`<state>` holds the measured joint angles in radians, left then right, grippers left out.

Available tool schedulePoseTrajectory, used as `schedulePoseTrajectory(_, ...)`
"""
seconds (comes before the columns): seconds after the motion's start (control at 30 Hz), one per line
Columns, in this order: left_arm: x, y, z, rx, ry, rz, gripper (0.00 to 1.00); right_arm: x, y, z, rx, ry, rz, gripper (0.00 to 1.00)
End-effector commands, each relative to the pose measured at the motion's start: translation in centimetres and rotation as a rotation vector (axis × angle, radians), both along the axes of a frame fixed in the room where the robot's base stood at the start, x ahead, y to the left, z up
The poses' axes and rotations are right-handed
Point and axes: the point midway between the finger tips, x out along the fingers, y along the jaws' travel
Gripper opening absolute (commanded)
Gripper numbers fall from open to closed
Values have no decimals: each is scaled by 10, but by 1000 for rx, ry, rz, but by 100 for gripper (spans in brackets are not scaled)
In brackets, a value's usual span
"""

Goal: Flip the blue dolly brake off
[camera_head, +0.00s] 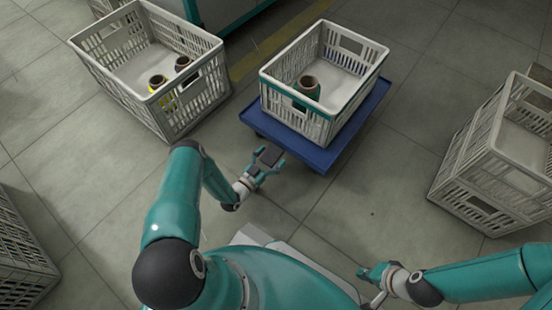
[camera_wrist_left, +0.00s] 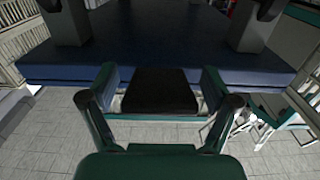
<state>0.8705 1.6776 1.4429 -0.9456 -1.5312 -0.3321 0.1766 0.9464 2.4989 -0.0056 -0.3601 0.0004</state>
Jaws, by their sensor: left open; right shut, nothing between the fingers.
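The blue dolly (camera_head: 322,155) stands on the floor with a white crate with a teal rim (camera_head: 268,86) on it. A dark flat pedal, apparently the brake (camera_head: 269,155), sticks out at the dolly's near left edge. In the left wrist view the brake (camera_wrist_left: 160,92) lies between my left fingers, in front of the dolly's blue underside (camera_wrist_left: 160,52). My left gripper (camera_head: 268,163) is open around the brake; I cannot tell whether a finger touches it. My right gripper (camera_head: 373,272) is shut and empty, low over the floor at the lower right.
The crate on the dolly holds a bobbin (camera_head: 308,85). Another white crate (camera_head: 112,82) with bobbins stands at left. A crate stack (camera_head: 474,170) stands at right and another crate (camera_head: 18,245) at lower left. Grey leg-like supports (camera_wrist_left: 70,28) show beside the dolly's underside.

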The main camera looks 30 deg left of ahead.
Motion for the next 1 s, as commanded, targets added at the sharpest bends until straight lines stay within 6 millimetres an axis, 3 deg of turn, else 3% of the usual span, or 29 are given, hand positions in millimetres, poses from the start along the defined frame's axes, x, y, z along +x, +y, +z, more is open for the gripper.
schedulePoseTrajectory(0.43, 11, -1, 1, 0, 0, 0, 86, 0, 0, -4, 0, 0, 0, 0)
schedulePoseTrajectory(0.9, 11, -2, 1, 0, 0, -1, 8, 0, 0, -4, 0, 0, 0, 0)
schedulePoseTrajectory(0.93, 10, -25, 0, -8, 3, -9, 6, 1, -3, -4, -1, -1, -12, 0)
schedulePoseTrajectory(1.0, 10, -9, 1, -2, 0, -1, 4, 0, 0, -3, 0, 0, 0, 0)
